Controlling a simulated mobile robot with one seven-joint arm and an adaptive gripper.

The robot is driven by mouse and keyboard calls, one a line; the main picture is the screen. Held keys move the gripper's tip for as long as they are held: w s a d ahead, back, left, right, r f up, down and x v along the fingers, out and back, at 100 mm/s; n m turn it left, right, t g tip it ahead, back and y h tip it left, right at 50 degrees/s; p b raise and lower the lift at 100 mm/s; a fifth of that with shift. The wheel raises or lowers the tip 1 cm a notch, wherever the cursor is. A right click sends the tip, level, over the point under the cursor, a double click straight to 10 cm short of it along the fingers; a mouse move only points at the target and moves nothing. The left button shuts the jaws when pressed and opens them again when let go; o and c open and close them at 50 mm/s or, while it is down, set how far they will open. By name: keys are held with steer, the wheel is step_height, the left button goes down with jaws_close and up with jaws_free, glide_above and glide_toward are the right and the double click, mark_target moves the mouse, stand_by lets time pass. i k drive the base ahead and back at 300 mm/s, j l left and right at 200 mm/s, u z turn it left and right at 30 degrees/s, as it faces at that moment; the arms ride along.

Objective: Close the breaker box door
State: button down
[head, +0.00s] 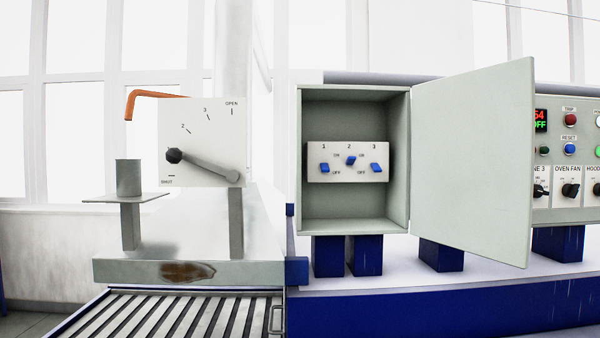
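The breaker box (350,225) is a grey-green metal box standing on blue feet in the middle of the head view. Its door (475,160) is hinged on the box's right side and stands wide open, swung out to the right and toward me. Inside is a white panel (347,174) with three blue switches numbered 1, 2 and 3. Switch 2 sits higher than switches 1 and 3. My gripper is not in view.
Left of the box, a white dial plate (201,140) carries a grey lever (205,164). An orange bent rod (150,95) shows behind it. A control panel (567,165) is partly hidden behind the door. Slatted rollers (175,315) lie at the lower left.

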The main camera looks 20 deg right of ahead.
mark_target(474, 149)
steer(key=l+u, duration=0.2)
steer(key=l, duration=0.4)
steer(key=i+l+u, duration=0.2)
steer(key=l, duration=0.45)
steer(key=k+l+u, duration=0.2)
steer(key=l, duration=0.35)
steer(key=l+u, duration=0.25)
steer(key=l, duration=0.4)
steer(key=k+l+u, duration=0.2)
steer(key=l, duration=0.35)
steer(key=i+l, duration=0.05)
steer(key=i, duration=0.05)
